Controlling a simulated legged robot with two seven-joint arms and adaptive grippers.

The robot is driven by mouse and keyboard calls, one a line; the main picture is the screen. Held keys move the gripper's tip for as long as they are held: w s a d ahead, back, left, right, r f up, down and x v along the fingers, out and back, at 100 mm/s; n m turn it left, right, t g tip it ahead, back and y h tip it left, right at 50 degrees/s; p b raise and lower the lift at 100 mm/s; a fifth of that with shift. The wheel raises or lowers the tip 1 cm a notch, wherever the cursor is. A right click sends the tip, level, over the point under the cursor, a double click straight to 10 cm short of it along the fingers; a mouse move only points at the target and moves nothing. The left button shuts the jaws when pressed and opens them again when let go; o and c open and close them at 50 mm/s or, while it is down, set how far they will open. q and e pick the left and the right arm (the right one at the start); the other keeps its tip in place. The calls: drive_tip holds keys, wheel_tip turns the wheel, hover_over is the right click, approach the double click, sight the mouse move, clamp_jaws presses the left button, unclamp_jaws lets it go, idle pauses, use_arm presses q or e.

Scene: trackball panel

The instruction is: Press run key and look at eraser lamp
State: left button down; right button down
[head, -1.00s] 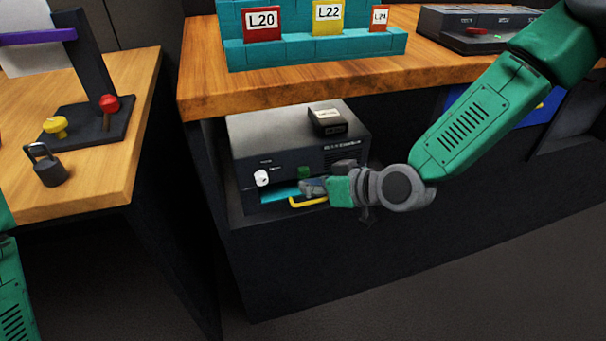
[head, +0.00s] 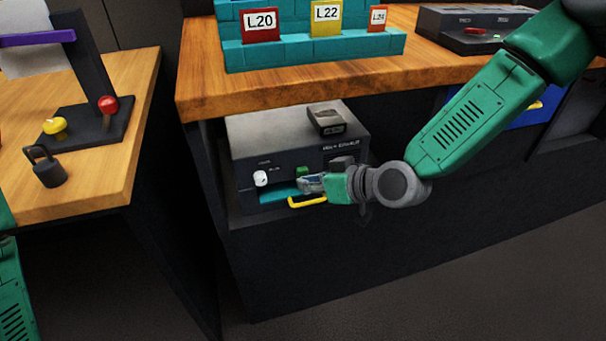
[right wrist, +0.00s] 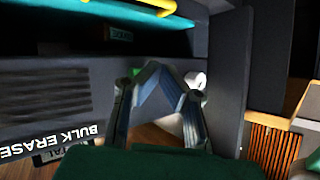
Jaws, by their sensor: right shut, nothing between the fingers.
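The dark bulk eraser box (head: 250,135) sits on the shelf under the wooden bench top. Its front has a white knob (head: 261,178) and a small green key (head: 302,171), with tiny labels I cannot read. Below is a teal tray (head: 272,193) with a yellow handle (head: 307,201). My right gripper (head: 303,183) is shut and empty in front of the panel, just below the green key; contact cannot be told. In the right wrist view its fingers (right wrist: 158,70) meet near the white knob (right wrist: 196,79). I cannot make out a lit lamp. My left gripper is out of view.
A small black labelled box (head: 327,119) lies on the eraser. The bench edge (head: 300,88) overhangs the shelf close above my right arm. Teal steps (head: 300,52) with number cards stand on top. A side table at left holds a padlock (head: 47,168).

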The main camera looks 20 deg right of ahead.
drive_tip(key=shift+w, duration=0.5)
idle(0.6)
drive_tip(key=shift+s, duration=0.1)
drive_tip(key=shift+s+d+p, duration=0.1)
drive_tip(key=shift+s+p, duration=0.25)
drive_tip(key=shift+s, duration=0.5)
drive_tip(key=shift+s, duration=0.1)
drive_tip(key=s+p, duration=0.1)
drive_tip(key=s, duration=0.3)
drive_tip(key=shift+s+d, duration=0.1)
drive_tip(key=shift+s, duration=0.3)
idle(0.4)
